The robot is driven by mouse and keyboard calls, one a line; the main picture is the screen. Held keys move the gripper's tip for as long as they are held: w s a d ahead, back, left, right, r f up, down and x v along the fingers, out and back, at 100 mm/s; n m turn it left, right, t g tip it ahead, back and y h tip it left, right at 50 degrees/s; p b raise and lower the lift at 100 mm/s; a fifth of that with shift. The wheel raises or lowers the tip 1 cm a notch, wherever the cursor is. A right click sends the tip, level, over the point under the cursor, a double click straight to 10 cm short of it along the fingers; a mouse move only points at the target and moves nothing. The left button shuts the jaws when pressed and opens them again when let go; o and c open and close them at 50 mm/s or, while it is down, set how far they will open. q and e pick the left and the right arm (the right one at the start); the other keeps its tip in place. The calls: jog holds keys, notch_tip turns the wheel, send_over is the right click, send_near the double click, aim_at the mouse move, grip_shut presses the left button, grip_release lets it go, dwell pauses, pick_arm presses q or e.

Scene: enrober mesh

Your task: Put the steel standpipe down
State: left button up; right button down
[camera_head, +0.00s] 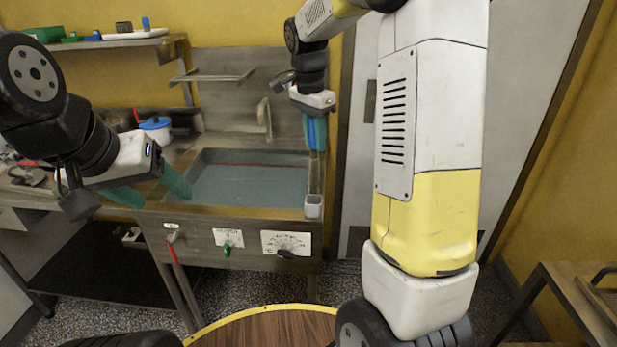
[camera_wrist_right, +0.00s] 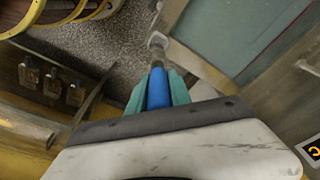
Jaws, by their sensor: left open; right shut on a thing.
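My right gripper (camera_head: 316,132) is shut on the blue grip of the steel standpipe (camera_head: 314,178), beside the right end of the sink. The standpipe hangs roughly upright below the fingers, with a pale grey block-like end at the sink's front right corner. I cannot tell whether that end touches the rim. In the right wrist view the blue grip (camera_wrist_right: 158,88) sits between the teal fingers, and the pale end shows beyond it. My left gripper (camera_head: 150,190) is open and empty at the sink's front left corner.
The steel sink (camera_head: 255,209) holds bluish water. A tap (camera_head: 265,117) stands behind it. Its front panel has a red-handled valve, a green knob and a dial (camera_head: 286,244). A blue-lidded pot (camera_head: 156,128) is at left. A round wooden table (camera_head: 270,328) is in front.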

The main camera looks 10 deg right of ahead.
aim_at(314, 157)
jog(key=shift+f, duration=3.45)
jog(key=c, duration=1.2)
grip_release()
jog(key=shift+f, duration=0.1)
jog(key=shift+o, duration=0.2)
